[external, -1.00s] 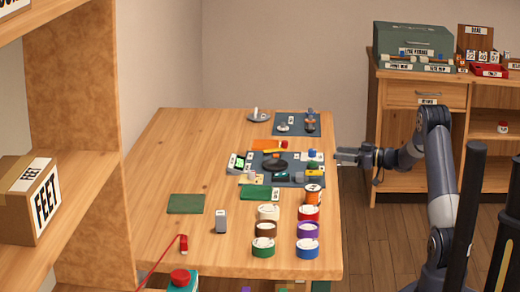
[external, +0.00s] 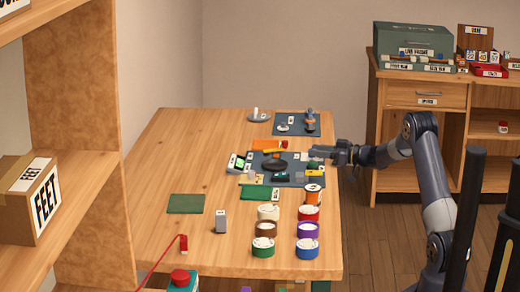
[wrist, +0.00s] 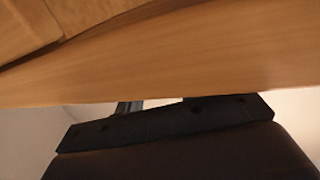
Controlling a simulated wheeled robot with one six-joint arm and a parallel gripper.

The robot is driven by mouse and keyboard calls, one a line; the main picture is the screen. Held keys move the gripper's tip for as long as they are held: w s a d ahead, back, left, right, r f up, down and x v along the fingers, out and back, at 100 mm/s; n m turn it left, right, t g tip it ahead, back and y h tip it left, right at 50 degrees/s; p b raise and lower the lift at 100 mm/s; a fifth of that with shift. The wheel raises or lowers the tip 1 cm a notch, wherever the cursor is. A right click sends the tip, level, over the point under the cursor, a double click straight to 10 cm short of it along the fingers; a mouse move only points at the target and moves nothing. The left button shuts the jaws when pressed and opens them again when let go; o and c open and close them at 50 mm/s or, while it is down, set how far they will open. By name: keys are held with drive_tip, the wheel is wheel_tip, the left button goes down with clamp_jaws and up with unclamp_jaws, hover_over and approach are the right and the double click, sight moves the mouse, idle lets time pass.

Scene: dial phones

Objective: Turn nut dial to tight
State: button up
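No part can be read for certain as the nut dial at this size. My gripper (external: 312,151) reaches in from the right, over or beside the mat's right edge. It partly hides the small parts there. I cannot tell whether its fingers are apart or touching anything. The wrist view shows mostly blurred wood and a dark bar of my gripper (wrist: 165,125); no dial shows there.
Colored round tubs, including a blue one (external: 307,248), stand at the table's front right. An orange spool (external: 313,193) stands behind them. A second dark mat (external: 290,119) with small parts lies at the back. The table's left half (external: 175,150) is mostly clear.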

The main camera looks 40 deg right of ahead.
drive_tip(key=c, duration=0.7)
drive_tip(key=shift+s+a+m+t+h+b, duration=0.1)
drive_tip(key=shift+a+m+t+h+b, duration=0.1)
drive_tip(key=shift+m+t+h, duration=0.35)
drive_tip(key=shift+a+m+t+h+b, duration=0.1)
drive_tip(key=shift+m+t+h+b, duration=0.2)
drive_tip(key=shift+h, duration=0.45)
drive_tip(key=shift+m+h, duration=0.55)
drive_tip(key=shift+h, duration=0.35)
drive_tip(key=o, duration=1)
drive_tip(key=v, duration=1.1)
drive_tip(key=shift+f+p, duration=0.15)
drive_tip(key=shift+p, duration=0.25)
